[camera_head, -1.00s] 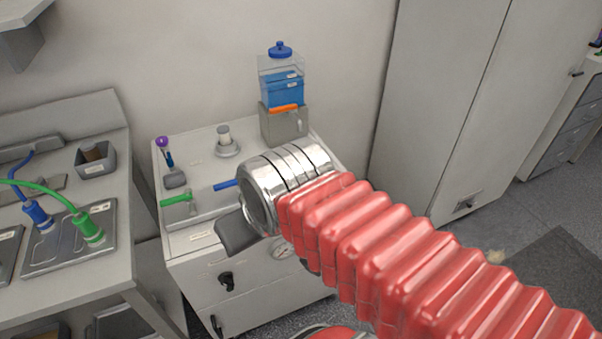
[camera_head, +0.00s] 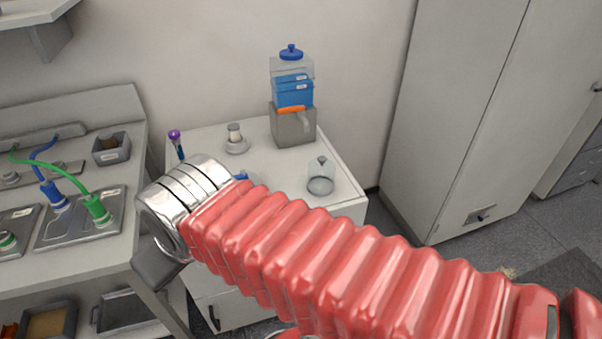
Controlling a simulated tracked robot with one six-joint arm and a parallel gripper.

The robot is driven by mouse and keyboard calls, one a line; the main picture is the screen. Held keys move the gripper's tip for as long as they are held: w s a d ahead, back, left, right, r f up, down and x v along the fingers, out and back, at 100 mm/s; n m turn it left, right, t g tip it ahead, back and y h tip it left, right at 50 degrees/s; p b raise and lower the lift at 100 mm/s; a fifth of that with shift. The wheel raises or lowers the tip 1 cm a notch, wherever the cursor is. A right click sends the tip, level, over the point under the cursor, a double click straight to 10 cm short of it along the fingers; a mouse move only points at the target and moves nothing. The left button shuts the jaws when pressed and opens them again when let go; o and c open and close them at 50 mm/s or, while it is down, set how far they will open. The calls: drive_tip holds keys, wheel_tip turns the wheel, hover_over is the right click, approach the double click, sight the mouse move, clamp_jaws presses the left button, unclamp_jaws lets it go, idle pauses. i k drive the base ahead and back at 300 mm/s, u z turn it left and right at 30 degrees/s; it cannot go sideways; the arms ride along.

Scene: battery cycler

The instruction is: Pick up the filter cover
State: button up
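A clear dome-shaped cover (camera_head: 321,178) with a grey knob stands upright on the right front of the white cabinet top; it looks like the filter cover, though I cannot read a label. A small white cylinder on a round grey base (camera_head: 235,140) stands further back. My red-sleeved arm crosses the view to its silver wrist. A dark grey part of my gripper (camera_head: 160,262) shows below the wrist, left of the cabinet and well apart from the cover. The fingertips are hidden, so I cannot see whether it is open.
A grey box (camera_head: 288,127) with a blue-filled clear container (camera_head: 293,90) stands at the back of the cabinet top. A purple-topped tool (camera_head: 175,140) is at its left. The left bench (camera_head: 120,222) holds blue and green cable plugs. A tall cabinet (camera_head: 445,110) stands at right.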

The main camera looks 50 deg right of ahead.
sight(321, 171)
drive_tip(key=u, duration=0.4)
drive_tip(key=k, duration=1)
drive_tip(key=z, duration=1.6)
drive_tip(key=i, duration=1)
